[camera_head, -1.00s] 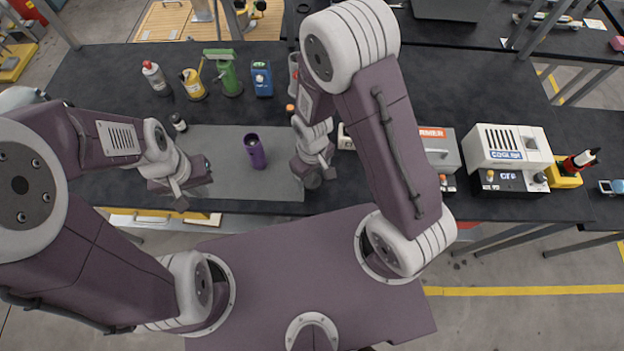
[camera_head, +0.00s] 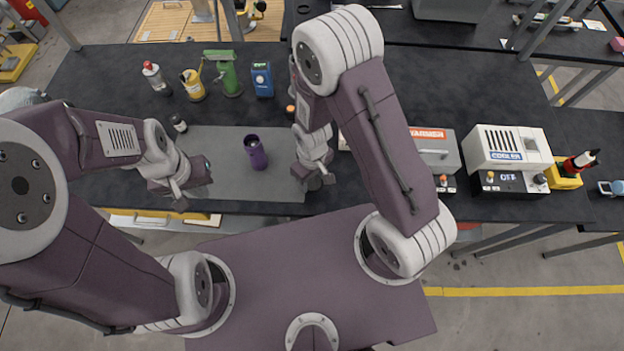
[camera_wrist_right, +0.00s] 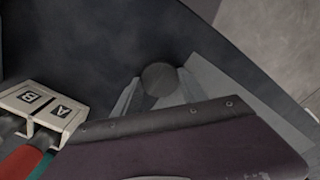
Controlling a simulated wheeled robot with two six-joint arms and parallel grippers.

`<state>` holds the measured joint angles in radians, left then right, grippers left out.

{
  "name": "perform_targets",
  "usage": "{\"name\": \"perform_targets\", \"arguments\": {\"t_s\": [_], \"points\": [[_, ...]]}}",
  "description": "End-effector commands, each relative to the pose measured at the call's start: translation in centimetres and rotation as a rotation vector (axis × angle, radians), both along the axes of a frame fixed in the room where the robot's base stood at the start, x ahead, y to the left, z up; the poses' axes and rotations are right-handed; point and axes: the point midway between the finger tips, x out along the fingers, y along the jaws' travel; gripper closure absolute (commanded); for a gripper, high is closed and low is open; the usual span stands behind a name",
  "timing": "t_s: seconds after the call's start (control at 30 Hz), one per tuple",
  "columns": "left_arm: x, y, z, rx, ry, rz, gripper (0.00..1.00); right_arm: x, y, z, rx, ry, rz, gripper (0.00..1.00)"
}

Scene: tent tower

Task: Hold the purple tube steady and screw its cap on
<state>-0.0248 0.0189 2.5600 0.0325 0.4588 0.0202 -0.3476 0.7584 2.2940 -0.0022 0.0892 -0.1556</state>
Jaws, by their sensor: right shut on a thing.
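The purple tube (camera_head: 255,153) stands upright on the grey mat in the head view, its dark open mouth facing up. My right gripper (camera_head: 316,180) is to the right of the tube, apart from it, over the mat's right end. In the right wrist view, its two fingers are shut on a dark grey round piece, which looks like the cap (camera_wrist_right: 160,79). My left gripper (camera_head: 190,185) is left of the tube, low over the mat, and not touching it. The picture is too small to show its jaw opening.
The grey mat (camera_head: 225,185) is clear around the tube. Behind it stand a red-capped bottle (camera_head: 156,78), a yellow pot (camera_head: 193,85), a green container (camera_head: 226,73) and a blue device (camera_head: 262,79). A white holder marked A and B (camera_wrist_right: 40,105) is near my right gripper.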

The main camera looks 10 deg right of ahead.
Motion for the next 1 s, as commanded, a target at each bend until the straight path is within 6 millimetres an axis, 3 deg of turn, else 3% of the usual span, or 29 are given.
{"name": "perform_targets", "arguments": {"t_s": [0.17, 0.37, 0.57, 0.8, 0.97, 1.0], "points": [[0.0, 0.0, -0.1, 0.0, 0.0, 0.0, 1.0, 0.1, 0.0, 0.8, 0.001, -0.002, 0.0, 0.88], [0.0, 0.0, -0.3, 0.0, 0.0, 0.0, 1.0, 0.2, 0.1, 4.2, 0.003, -0.007, 0.0, 0.88], [0.0, 0.0, -0.8, 0.0, 0.0, 0.0, 1.0, -4.6, 0.6, 6.8, 0.001, -0.003, 0.006, 0.88], [0.0, 0.0, -7.0, 0.0, 0.0, 0.0, 1.0, -7.6, 1.3, 7.5, 0.006, -0.011, 0.003, 0.88], [0.0, 0.0, -9.5, 0.0, 0.0, 0.0, 1.0, -9.2, 1.2, 8.7, 0.005, -0.007, 0.002, 0.88], [0.0, 0.0, -8.8, 0.0, 0.001, 0.0, 1.0, -9.7, 1.3, 9.7, 0.004, -0.005, 0.004, 0.88]]}}
